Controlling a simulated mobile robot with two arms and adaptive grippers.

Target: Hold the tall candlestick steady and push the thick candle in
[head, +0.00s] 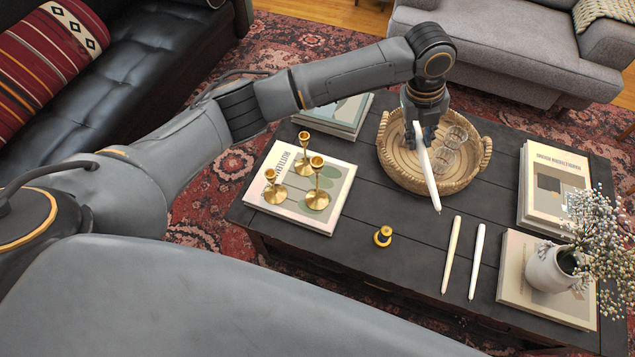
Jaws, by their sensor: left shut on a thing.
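My left gripper (421,134) is shut on a white candle (431,182), near its upper end. The candle slants down toward the front of the table and looks a little thicker than the two lying loose. The gripper is over the round wicker tray. Three brass candlesticks stand upright on a book at the left of the table; the front right one (317,182) looks tallest. No candle is in it, and no gripper touches it. A cream candle (451,255) and a white candle (477,262) lie side by side on the table. My right gripper is out of view.
The wicker tray (386,166) holds clear glasses (445,160). A low brass holder (383,236) stands near the front edge. A white vase (548,270) of flowers stands on a book at the right. Bare dark tabletop (375,205) lies between candlesticks and tray.

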